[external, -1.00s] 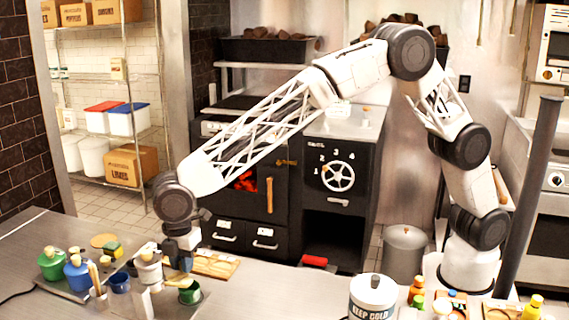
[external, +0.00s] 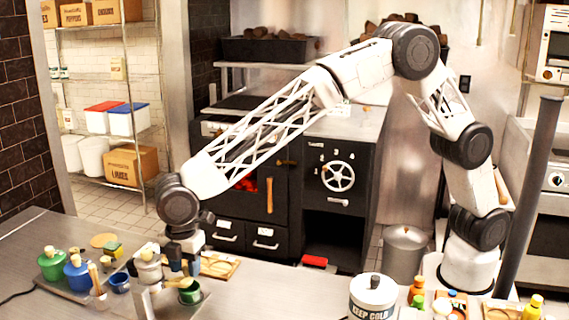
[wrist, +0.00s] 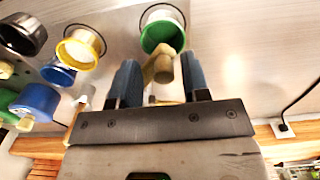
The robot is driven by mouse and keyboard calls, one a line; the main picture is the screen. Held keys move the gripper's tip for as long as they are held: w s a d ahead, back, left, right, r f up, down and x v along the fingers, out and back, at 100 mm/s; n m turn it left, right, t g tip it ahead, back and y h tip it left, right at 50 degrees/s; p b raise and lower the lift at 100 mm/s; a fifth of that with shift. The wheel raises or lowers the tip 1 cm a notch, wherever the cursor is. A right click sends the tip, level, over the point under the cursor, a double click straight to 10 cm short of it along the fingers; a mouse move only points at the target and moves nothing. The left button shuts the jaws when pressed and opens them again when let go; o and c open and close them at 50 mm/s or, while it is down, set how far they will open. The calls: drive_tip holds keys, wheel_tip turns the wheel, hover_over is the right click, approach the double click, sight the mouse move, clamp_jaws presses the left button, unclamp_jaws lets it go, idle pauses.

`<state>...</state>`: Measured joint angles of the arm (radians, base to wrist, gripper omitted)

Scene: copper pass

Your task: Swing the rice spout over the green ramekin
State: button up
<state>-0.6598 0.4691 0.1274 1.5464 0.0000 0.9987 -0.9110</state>
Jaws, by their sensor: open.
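The green ramekin (external: 190,293) stands on the counter at the front left, just below my gripper (external: 184,268). In the wrist view the green ramekin (wrist: 163,30) is at the top centre, past the fingertips. A tan piece with a rounded end, apparently the rice spout (wrist: 162,67), lies between my gripper's (wrist: 160,82) two blue fingers. Its end overlaps the ramekin's near rim in that view; I cannot tell its height above it. My gripper is open, with gaps beside the tan piece. The spout's mount is largely hidden.
A blue ramekin (external: 120,282) stands left of the green one. A white canister (external: 148,267) is close to my gripper's left. Green (external: 52,263) and blue (external: 78,273) lidded pots stand farther left. The counter right of the green ramekin is clear up to the KEEP COLD tub (external: 373,298).

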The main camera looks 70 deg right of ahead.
drive_tip(key=shift+r, duration=2.9)
drive_tip(key=shift+d+r, duration=0.15)
drive_tip(key=shift+d, duration=0.1)
drive_tip(key=s+d+r+m, duration=0.3)
drive_tip(key=s+d+r, duration=0.15)
drive_tip(key=d, duration=0.75)
drive_tip(key=s+d+r+m+t, duration=0.1)
drive_tip(key=s+d+r+m, duration=0.3)
drive_tip(key=d, duration=0.7)
drive_tip(key=s+d+r+m, duration=0.2)
drive_tip(key=s+d+r, duration=0.3)
drive_tip(key=d, duration=0.7)
drive_tip(key=s+d+m+t, duration=0.1)
drive_tip(key=s+d+m, duration=0.3)
drive_tip(key=s+d, duration=0.95)
drive_tip(key=s+d+f+m, duration=0.2)
drive_tip(key=s+d+f, duration=0.1)
drive_tip(key=s, duration=0.5)
drive_tip(key=s+d+f+m, duration=0.3)
drive_tip(key=s+d, duration=0.2)
drive_tip(key=s, duration=0.4)
drive_tip(key=shift+s+d+t, duration=0.15)
drive_tip(key=shift+d+t, duration=0.15)
drive_tip(key=shift+d, duration=0.05)
